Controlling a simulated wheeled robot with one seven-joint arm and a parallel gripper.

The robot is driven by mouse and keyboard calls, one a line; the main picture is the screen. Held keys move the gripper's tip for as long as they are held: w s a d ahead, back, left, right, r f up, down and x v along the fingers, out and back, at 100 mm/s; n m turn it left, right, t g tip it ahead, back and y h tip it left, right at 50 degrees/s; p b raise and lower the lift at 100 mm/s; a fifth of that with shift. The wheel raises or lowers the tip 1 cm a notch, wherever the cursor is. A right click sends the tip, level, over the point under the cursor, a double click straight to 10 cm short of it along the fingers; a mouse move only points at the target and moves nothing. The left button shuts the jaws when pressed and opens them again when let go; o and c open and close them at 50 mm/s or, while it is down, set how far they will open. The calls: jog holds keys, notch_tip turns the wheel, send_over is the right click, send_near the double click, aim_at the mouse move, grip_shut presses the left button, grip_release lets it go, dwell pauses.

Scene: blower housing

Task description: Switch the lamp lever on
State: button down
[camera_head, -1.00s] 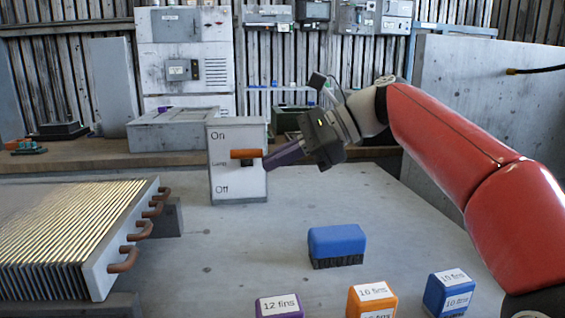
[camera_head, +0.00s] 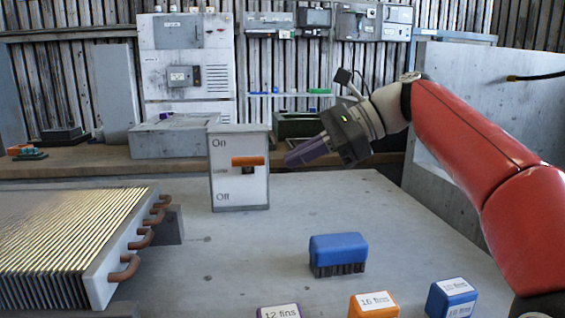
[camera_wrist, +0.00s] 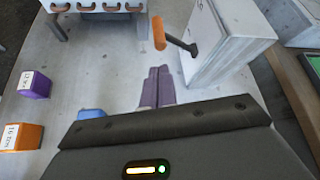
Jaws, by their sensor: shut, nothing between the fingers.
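The lamp switch box (camera_head: 238,187) is a pale upright box on the table, marked On at the top, Lamp in the middle and Off at the bottom. Its orange-handled lever (camera_head: 248,160) sits between the two marks, a little above the slot and the Lamp mark. In the wrist view the lever handle (camera_wrist: 159,33) sticks out from the box face (camera_wrist: 222,45) on a dark stem. My gripper (camera_head: 290,160) has its purple fingers together and empty, to the right of the box and apart from the lever. The fingertips also show in the wrist view (camera_wrist: 159,72).
A finned coil block (camera_head: 75,240) with copper bends is at the left. A blue brush (camera_head: 337,254) lies mid-table. Labelled purple, orange (camera_head: 374,305) and blue (camera_head: 451,299) blocks stand at the front. The table right of the switch box is clear.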

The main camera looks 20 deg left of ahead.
jog(key=w+d, duration=0.3)
jog(key=d, duration=0.7)
jog(key=shift+d+f, duration=0.15)
jog(key=shift+d, duration=0.2)
